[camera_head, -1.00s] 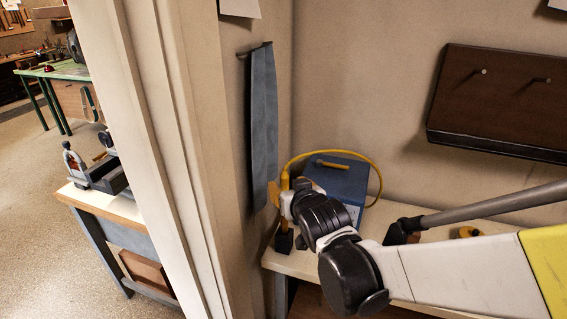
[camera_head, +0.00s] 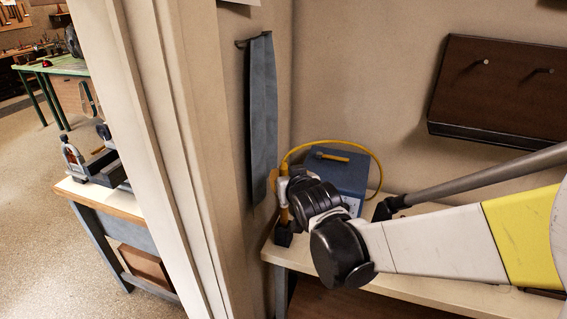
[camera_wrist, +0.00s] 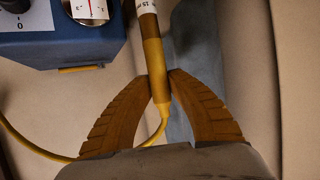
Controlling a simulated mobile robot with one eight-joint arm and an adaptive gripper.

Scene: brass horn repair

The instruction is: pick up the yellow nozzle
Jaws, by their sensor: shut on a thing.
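The yellow nozzle (camera_wrist: 154,68) stands between my gripper's fingertips in the wrist view, with a yellow cable trailing from its near end. My gripper (camera_wrist: 159,88) is shut on the nozzle, one ribbed orange finger on each side. In the head view the nozzle (camera_head: 284,205) is upright at the left end of the bench, above a small dark holder (camera_head: 284,236). My wrist hides part of it there. I cannot tell whether the nozzle's lower end is still in the holder.
A blue box (camera_head: 338,178) with a yellow handle and a dial stands behind my gripper, joined to the yellow cable (camera_head: 372,160). A grey-blue cloth (camera_head: 262,120) hangs on the wall close by. The wall edge (camera_head: 185,160) is left of the bench (camera_head: 440,287).

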